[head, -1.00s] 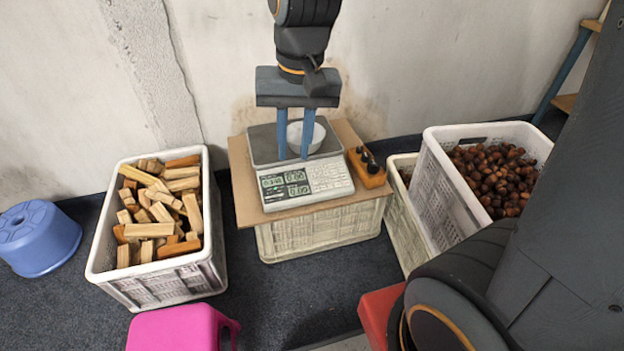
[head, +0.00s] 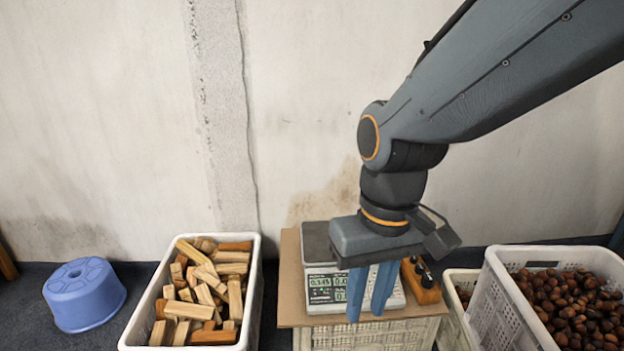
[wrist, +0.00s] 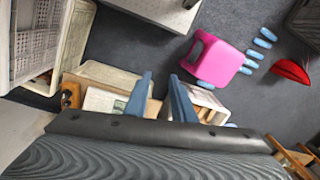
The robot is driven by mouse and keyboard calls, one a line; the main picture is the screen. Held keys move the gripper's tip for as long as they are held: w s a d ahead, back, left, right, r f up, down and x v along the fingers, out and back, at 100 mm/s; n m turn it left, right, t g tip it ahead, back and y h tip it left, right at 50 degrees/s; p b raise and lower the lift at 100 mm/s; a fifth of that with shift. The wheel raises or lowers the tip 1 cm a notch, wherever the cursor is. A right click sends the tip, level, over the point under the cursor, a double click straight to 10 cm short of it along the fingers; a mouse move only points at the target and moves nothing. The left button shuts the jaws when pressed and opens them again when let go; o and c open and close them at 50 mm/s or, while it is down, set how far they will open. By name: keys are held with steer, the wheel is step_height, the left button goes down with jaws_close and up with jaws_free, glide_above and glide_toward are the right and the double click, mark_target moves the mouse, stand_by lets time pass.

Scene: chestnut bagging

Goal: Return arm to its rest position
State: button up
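My gripper (head: 368,316) hangs in front of the electronic scale, and its two blue fingers point down with a gap between them. It is open with nothing between the fingers. The fingers also show apart in the wrist view (wrist: 159,92). The scale (head: 324,291) stands on a brown board (head: 290,262) over a pale crate, partly covered by the gripper. The white bowl seen on the scale earlier does not show now; the gripper may hide it. My arm reaches in from the upper right.
A white crate of wood blocks (head: 256,293) stands left of the scale, with a blue stool (head: 84,290) beyond it. A crate of chestnuts (head: 496,290) stands at the right. An orange box with black knobs (head: 424,287) sits by the scale. A pink stool (wrist: 221,61) shows in the wrist view.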

stand_by(0.3)
steer(key=d+r+m+p, duration=0.2)
steer(key=d+r+p, duration=0.6)
steer(key=p, duration=0.8)
steer(key=shift+d+r+m+h, duration=0.3)
steer(key=shift+d, duration=0.05)
stand_by(0.5)
